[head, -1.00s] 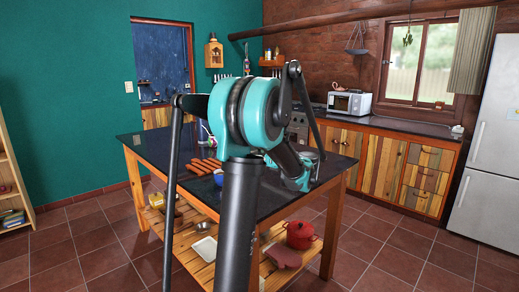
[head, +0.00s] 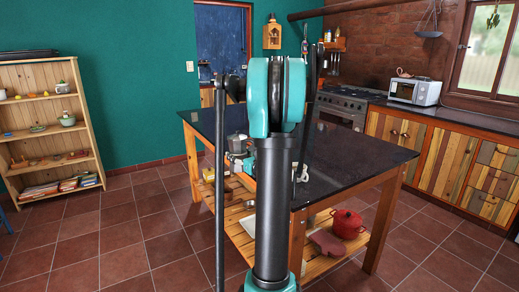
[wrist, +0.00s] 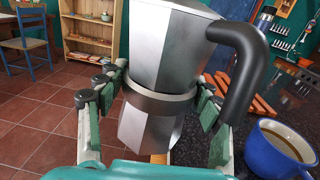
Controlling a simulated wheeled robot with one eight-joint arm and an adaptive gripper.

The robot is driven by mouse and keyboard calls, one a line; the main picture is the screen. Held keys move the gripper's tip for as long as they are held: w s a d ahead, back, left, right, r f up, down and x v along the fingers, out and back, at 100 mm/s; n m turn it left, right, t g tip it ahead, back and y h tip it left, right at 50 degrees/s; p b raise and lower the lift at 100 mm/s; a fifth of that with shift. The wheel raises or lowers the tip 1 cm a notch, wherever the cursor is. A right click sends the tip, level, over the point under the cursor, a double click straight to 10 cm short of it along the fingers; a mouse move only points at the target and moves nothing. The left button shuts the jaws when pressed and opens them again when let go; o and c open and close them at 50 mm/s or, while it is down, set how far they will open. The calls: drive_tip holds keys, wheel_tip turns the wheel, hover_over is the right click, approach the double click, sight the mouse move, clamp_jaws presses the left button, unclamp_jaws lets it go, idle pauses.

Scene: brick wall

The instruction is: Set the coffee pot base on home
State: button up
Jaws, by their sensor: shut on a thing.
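The coffee pot is silver and faceted with a black handle; its base (wrist: 145,130) shows below the waist ring in the wrist view. My gripper (wrist: 155,100) is shut around the pot at the waist, one finger set on each side. The pot looks slightly tilted in that view. In the head view the pot (head: 237,143) is small, near the left edge of the dark island top (head: 335,165), with my gripper (head: 240,158) around it. Whether the pot touches the top cannot be told. No place marked as home is recognisable.
A blue cup of dark liquid (wrist: 272,158) stands close to the pot's right. Reddish slats (wrist: 262,105) lie behind it. A wooden shelf (head: 50,128) stands by the green wall. The island's right part is clear; a red pot (head: 347,223) sits on its lower shelf.

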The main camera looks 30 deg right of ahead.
drive_tip(key=w+a+f+h, duration=0.1)
drive_tip(key=w+a+f, duration=0.3)
drive_tip(key=a, duration=0.5)
drive_tip(key=w+a+f+m+h, duration=0.1)
drive_tip(key=w+a+f, duration=0.3)
drive_tip(key=w+a, duration=0.4)
drive_tip(key=shift+w+a+f+m+h, duration=0.15)
drive_tip(key=shift+a+f+m+h, duration=0.15)
drive_tip(key=shift+a, duration=0.9)
